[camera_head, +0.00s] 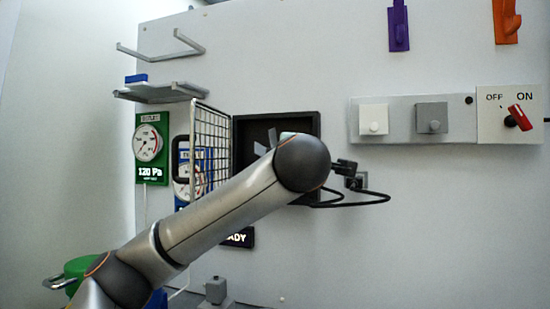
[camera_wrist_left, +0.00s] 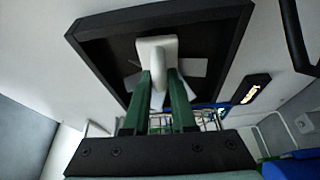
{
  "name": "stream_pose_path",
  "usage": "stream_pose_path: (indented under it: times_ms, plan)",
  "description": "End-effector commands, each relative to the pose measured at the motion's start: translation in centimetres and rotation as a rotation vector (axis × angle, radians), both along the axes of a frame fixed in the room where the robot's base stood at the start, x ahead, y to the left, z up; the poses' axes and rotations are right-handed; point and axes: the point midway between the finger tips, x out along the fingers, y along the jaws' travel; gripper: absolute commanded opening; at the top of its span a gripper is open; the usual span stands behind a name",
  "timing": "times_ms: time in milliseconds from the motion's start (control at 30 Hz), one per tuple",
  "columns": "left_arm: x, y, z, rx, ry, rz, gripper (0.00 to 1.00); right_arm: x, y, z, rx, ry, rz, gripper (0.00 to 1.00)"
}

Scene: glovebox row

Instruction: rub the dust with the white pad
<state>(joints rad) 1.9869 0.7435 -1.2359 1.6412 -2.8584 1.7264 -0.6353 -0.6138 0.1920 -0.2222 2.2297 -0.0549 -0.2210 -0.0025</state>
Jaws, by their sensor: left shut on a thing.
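The white pad (camera_wrist_left: 150,46) has a rounded handle and shows in the left wrist view, in front of the dark inside of a black-framed recess (camera_wrist_left: 105,22). My left gripper (camera_wrist_left: 160,80) has green fingers and is shut on the pad's handle. Pale grey patches, seemingly the dust (camera_wrist_left: 193,67), show beside and below the pad. I cannot tell whether the pad touches the back surface. In the head view the recess (camera_head: 313,126) is partly hidden by my left arm, which also hides the gripper. Pale patches (camera_head: 260,149) show inside it. My right gripper is not in view.
A wire mesh door (camera_head: 210,150) stands open at the recess's left edge. Left of it are a green pressure gauge (camera_head: 150,145) and a shelf (camera_head: 165,92). Black cables (camera_head: 350,203) hang right of the recess. Switches and a red-handled knob (camera_head: 519,117) are farther right.

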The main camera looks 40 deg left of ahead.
Motion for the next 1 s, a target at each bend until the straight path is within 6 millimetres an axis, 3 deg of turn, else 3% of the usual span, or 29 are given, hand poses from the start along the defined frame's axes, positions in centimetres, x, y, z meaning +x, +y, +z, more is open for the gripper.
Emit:
stream_pose_path:
  times_ms: [267, 733, 1000]
  plan:
    - [0.3, 0.0, 0.0, -0.001, -0.001, 0.002, 0.0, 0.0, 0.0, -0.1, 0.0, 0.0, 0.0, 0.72]
    - [-1.0, 3.6, -0.2, -0.003, 0.001, 0.005, 0.0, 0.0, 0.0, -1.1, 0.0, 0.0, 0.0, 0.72]
    - [-1.3, 4.5, -0.1, -0.002, 0.001, 0.004, 0.0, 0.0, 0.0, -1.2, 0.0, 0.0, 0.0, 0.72]
